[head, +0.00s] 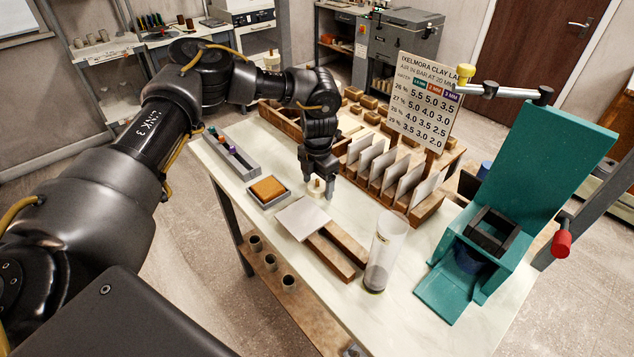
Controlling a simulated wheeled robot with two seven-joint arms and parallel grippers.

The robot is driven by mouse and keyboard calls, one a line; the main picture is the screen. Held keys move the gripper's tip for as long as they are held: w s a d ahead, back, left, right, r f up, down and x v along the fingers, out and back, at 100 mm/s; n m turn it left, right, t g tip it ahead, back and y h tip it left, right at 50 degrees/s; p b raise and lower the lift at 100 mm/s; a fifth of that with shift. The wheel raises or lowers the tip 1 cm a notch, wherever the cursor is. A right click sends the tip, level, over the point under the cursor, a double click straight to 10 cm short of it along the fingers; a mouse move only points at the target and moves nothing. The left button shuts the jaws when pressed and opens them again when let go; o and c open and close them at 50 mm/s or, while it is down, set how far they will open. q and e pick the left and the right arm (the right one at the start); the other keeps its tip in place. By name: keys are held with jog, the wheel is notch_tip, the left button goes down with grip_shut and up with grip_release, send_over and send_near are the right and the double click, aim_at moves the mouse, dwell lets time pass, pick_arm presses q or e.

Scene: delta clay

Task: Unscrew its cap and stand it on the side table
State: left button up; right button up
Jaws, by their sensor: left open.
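My left gripper (317,182) points down over the white worktable (410,325), with its jaws open. A small cream, knob-like piece (317,187) sits between or just behind its fingertips; whether they touch it I cannot tell. A clear upright cylinder (388,247) with a greyish bottom stands on the table to the right, apart from the gripper. A teal press-like device (553,165) with a dark square holder (490,232) stands at the right end. I cannot tell which piece is the cap or which surface is the side table. My right gripper is out of view.
A pale square plate (302,218) and wooden bars (330,256) lie in front of the gripper. An orange block in a tray (268,188) is left of it. A rack of pale tiles (388,172) and a sign (420,100) stand behind. The table's front right is clear.

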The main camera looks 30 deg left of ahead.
pick_arm(q)
notch_tip(320, 180, up, 11)
jog(key=shift+f+b, duration=0.15)
jog(key=shift+b, duration=1.05)
jog(key=shift+r, duration=0.7)
jog(key=shift+a+f, duration=0.1)
